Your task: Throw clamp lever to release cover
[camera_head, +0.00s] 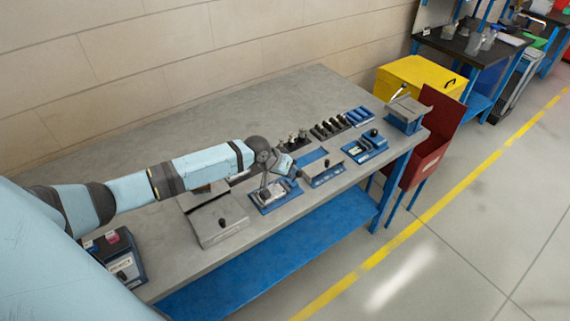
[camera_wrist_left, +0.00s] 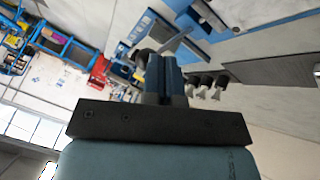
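My left gripper (camera_head: 284,164) hangs over the front of the grey bench, above a small blue-based fixture (camera_head: 270,204) with a grey block on it. In the left wrist view its two blue fingers (camera_wrist_left: 165,62) lie close together, with no gap showing. A grey lever (camera_wrist_left: 176,42) with a dark knob (camera_wrist_left: 141,58) shows just beyond the fingertips. I cannot tell whether the fingers touch it. A grey cover box (camera_head: 218,222) with a black knob stands left of the fixture. Which part is the clamped cover is not clear. My right gripper is not in view.
Blue-based fixtures (camera_head: 322,172) (camera_head: 366,147) stand close to the right. Racks of dark cylinders (camera_head: 328,128) lie behind them. A red bin (camera_head: 432,140) stands off the bench's right end. The back of the bench (camera_head: 240,118) is clear.

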